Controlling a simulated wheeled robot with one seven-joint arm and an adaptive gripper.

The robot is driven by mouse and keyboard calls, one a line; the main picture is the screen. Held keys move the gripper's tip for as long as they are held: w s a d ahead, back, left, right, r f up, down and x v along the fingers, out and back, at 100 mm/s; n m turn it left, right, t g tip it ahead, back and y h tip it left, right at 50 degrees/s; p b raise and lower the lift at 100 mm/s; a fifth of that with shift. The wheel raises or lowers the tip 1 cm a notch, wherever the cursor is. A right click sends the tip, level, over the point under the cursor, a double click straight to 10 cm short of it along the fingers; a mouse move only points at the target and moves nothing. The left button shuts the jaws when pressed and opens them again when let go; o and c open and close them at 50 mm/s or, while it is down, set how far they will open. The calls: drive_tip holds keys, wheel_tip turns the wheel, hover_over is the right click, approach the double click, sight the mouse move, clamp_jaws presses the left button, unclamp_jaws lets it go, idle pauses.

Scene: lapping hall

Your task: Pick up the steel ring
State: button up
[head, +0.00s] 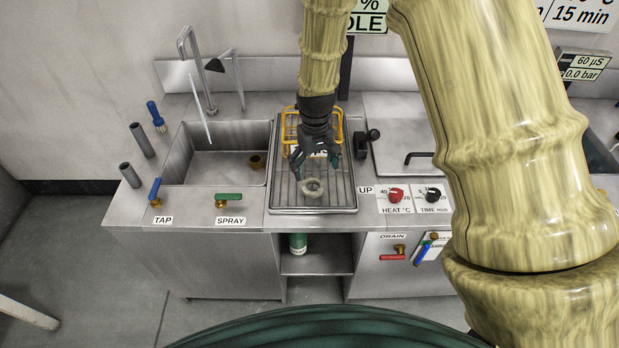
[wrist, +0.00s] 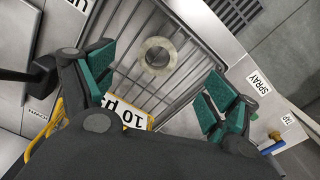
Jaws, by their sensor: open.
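The steel ring (head: 312,187) is a pale flat ring lying on the wire rack (head: 338,200) in the middle of the counter. It also shows in the wrist view (wrist: 171,54), lying on the bars. My gripper (head: 319,165) is above the rack, just behind the ring in the head view. Its green-padded fingers are spread wide and empty. In the wrist view my gripper (wrist: 158,95) has the ring beyond and between its fingertips, apart from both. The height of the fingers above the ring is hard to tell.
A yellow-handled frame (head: 290,126) stands at the back of the rack. A sink (head: 180,160) with a tall tap lies left. A black clamp-like handle (head: 365,140) and a lidded unit (head: 400,160) stand right. HEAT and TIME knobs (head: 395,195) sit at the front right.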

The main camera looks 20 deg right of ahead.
drive_tip(key=p, duration=0.2)
hover_over(313, 189)
drive_tip(key=f, duration=0.3)
drive_tip(key=shift+s+a+f, duration=0.15)
drive_tip(key=shift+s+a, duration=0.05)
drive_tip(key=shift+a, duration=0.05)
drive_tip(key=shift+w+d+f+p, duration=0.1)
drive_tip(key=shift+d+f+p, duration=0.1)
drive_tip(key=shift+f+p, duration=1.25)
drive_tip(key=shift+f, duration=1.65)
drive_tip(key=c, duration=1.3)
drive_tip(key=shift+c, duration=0.2)
drive_tip(key=shift+r, duration=0.15)
